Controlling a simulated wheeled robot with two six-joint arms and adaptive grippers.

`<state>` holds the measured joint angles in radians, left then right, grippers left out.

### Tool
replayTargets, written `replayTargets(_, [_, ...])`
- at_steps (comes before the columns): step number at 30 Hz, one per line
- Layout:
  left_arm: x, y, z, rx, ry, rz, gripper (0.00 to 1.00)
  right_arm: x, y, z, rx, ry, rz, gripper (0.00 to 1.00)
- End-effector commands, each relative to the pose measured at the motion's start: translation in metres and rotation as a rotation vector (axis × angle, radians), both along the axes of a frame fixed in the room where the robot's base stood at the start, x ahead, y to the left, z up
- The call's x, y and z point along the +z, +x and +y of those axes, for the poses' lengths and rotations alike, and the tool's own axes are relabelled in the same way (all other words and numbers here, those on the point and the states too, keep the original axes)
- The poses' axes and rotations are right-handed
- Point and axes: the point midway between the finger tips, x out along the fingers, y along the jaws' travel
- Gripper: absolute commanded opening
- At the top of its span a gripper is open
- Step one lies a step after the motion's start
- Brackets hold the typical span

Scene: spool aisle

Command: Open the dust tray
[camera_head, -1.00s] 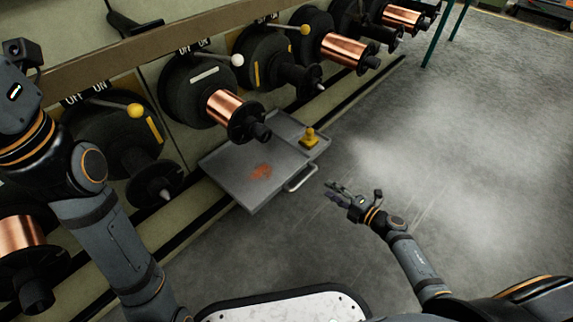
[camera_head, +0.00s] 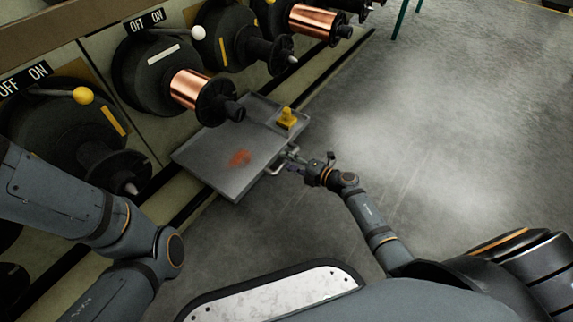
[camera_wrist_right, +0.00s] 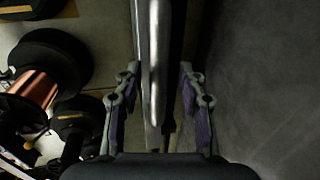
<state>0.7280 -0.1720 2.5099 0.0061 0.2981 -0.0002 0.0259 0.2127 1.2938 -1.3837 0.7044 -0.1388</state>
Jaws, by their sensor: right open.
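In the right wrist view the open fingers (camera_wrist_right: 157,108) stand on either side of the handle bar (camera_wrist_right: 154,70), with gaps visible. My left arm shows at the left, but its gripper is out of view.
A yellow object (camera_head: 287,118) sits at the tray's far right corner. A copper spool (camera_head: 187,88) on a black spindle hangs above the tray, with several more along the wall. The grey floor (camera_head: 440,130) to the right is clear.

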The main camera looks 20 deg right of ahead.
Motion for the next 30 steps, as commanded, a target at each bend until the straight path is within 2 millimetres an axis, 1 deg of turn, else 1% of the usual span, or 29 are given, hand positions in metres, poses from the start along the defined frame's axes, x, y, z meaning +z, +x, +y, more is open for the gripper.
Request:
replayTargets(1, [-0.0040,0.0000,-0.0001,0.001,0.000,0.000,0.00,-0.0019,0.0035,0.0029,0.000,0.001,-0.002,0.40])
replayTargets(3, [-0.0047,0.0000,-0.0001,0.001,0.001,0.000,0.00,-0.0014,0.0058,0.0047,0.000,0.002,-0.001,0.40])
replayTargets(11, [-0.0040,-0.0001,-0.0001,0.002,0.000,0.000,0.00,-0.0005,0.0064,0.0051,0.000,0.001,0.001,0.40])
replayTargets(18, [-0.0041,-0.0004,-0.0001,0.002,-0.001,-0.001,0.00,-0.0005,0.0063,0.0049,0.000,0.001,0.001,0.07])
replayTargets(20, [-0.0041,-0.0004,-0.0001,0.002,-0.001,-0.001,0.00,-0.0006,0.0063,0.0049,0.000,0.001,0.001,0.00])
replayTargets(30, [-0.0041,-0.0003,0.0000,0.001,0.000,-0.001,0.00,-0.0007,0.0061,0.0048,0.000,0.000,0.000,0.00])
